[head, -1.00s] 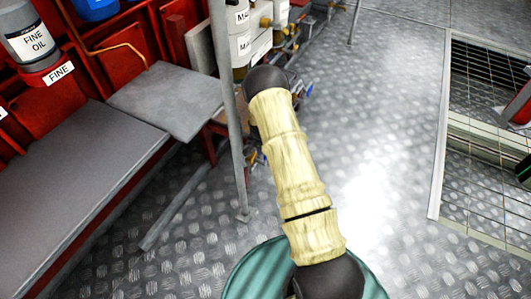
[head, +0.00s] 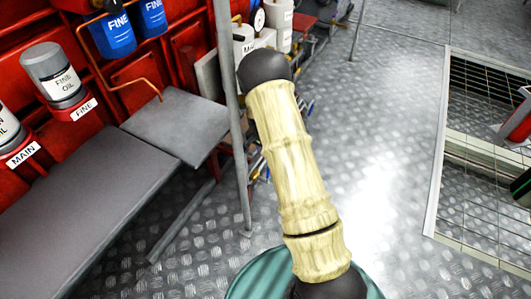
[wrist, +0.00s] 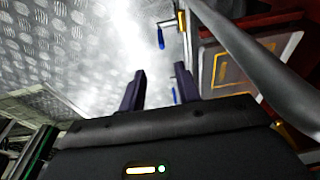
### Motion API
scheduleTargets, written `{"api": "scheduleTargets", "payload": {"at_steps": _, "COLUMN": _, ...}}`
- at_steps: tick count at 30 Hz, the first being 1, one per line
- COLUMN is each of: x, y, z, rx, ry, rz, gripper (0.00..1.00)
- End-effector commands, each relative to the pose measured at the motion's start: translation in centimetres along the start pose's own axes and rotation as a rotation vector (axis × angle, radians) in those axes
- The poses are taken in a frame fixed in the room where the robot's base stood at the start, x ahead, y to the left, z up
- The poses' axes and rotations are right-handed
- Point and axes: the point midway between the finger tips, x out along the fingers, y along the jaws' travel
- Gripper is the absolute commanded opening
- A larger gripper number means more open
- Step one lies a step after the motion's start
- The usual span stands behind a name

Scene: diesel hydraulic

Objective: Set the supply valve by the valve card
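My gripper (wrist: 160,88) shows in the wrist view with its two dark fingers apart and nothing between them. It is hidden behind my arm in the head view. A blue valve handle (wrist: 161,38) on a brass fitting is ahead of the fingers in the wrist view. A second blue handle (wrist: 174,95) shows partly beside the right finger. Small blue handles (head: 309,107) also show past my arm in the head view, among pipework. I cannot tell which is the supply valve. I cannot make out a valve card.
A grey post (head: 231,110) stands close left of my arm. A grey bench (head: 90,200) and a raised plate (head: 175,125) line the left. A FINE OIL container (head: 55,72) and blue FINE filters (head: 113,35) are by the red wall. The metal floor (head: 385,130) at right is open beside a grated pit (head: 485,150).

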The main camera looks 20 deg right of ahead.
Motion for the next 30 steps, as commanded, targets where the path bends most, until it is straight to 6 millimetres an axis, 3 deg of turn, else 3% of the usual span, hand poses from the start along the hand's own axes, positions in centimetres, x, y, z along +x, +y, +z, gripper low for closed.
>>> {"api": "scheduleTargets", "payload": {"at_steps": 8, "x": -0.1, "y": 0.0, "z": 0.0, "rx": 0.0, "ry": 0.0, "rz": 0.0, "gripper": 0.31}}
{"api": "scheduleTargets", "payload": {"at_steps": 12, "x": -0.5, "y": 0.1, "z": 0.0, "rx": -0.006, "ry": 0.001, "rz": 0.0, "gripper": 0.03}}
{"api": "scheduleTargets", "payload": {"at_steps": 14, "x": -1.1, "y": 0.3, "z": 0.1, "rx": -0.017, "ry": 0.002, "rz": -0.001, "gripper": 0.0}}
{"api": "scheduleTargets", "payload": {"at_steps": 22, "x": -6.8, "y": 2.3, "z": 0.5, "rx": -0.125, "ry": 0.018, "rz": -0.01, "gripper": 0.0}}
{"api": "scheduleTargets", "payload": {"at_steps": 30, "x": -14.6, "y": 3.8, "z": 4.1, "rx": -0.29, "ry": 0.012, "rz": -0.063, "gripper": 0.0}}
